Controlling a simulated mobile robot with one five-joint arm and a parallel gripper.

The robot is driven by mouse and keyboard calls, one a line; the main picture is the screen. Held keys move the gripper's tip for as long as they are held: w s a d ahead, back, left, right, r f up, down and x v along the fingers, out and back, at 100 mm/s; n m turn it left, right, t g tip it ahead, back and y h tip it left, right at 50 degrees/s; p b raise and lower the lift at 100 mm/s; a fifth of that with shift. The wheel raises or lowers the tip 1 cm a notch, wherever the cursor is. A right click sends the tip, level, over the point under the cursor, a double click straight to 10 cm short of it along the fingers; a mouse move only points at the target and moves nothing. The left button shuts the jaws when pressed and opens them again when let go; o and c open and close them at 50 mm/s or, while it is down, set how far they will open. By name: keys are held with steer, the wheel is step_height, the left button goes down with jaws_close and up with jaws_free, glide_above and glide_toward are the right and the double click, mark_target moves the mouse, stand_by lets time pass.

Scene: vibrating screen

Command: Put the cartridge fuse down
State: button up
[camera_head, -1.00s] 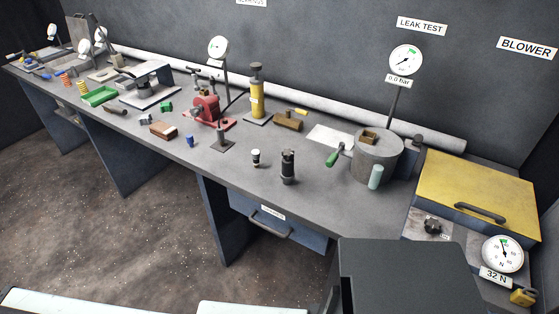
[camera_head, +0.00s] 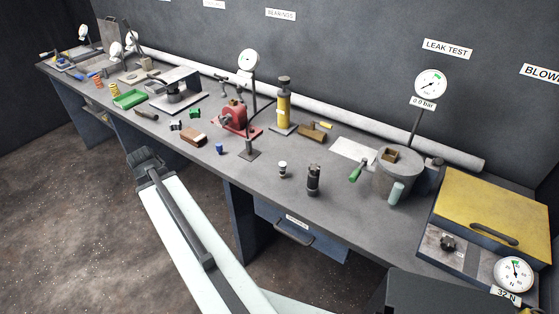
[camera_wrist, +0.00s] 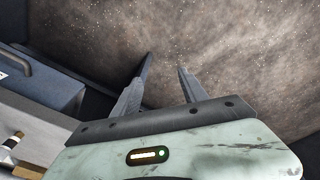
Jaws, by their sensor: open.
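A small upright cylinder with pale ends and a dark band (camera_head: 282,170), which looks like the cartridge fuse, stands on the workbench (camera_head: 340,218) near its front edge. In the wrist view a small white piece with brass-coloured ends (camera_wrist: 12,141) shows at the left edge; I cannot tell surely that it is the same one. My gripper (camera_head: 146,158) is out over the floor in front of the bench, left of the cylinder and clear of it. In the wrist view my gripper (camera_wrist: 164,75) has its fingers apart with only floor between them.
A dark cylinder (camera_head: 314,180) stands right of the small one. A blue cap (camera_head: 219,149), a black stand (camera_head: 249,150) and a red device (camera_head: 234,117) are to the left. A grey pot (camera_head: 398,178) stands right. A drawer (camera_head: 300,232) is under the front edge.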

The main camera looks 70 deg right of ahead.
steer(key=s+d+r+m+p, duration=0.2)
steer(key=s+d+r+m, duration=0.1)
steer(key=s+d, duration=0.4)
steer(key=s+d+r+m+p, duration=0.25)
steer(key=s+d+m, duration=0.2)
steer(key=d, duration=0.35)
step_height(320, 180, up, 5)
steer(key=m+g+h+p, duration=0.1)
steer(key=m+g+p, duration=0.15)
steer(key=m, duration=0.35)
glide_above(284, 169)
steer(key=w, duration=0.2)
steer(key=shift+a+f+t, duration=0.2)
steer(key=shift+t, duration=0.05)
steer(key=shift+b+x, duration=1.05)
steer(key=shift+x, duration=0.1)
steer(key=b+x, duration=0.5)
steer(key=x, duration=0.1)
steer(key=shift+d, duration=0.15)
steer(key=shift+r, duration=0.25)
steer(key=shift+c, duration=0.3)
jaws_close()
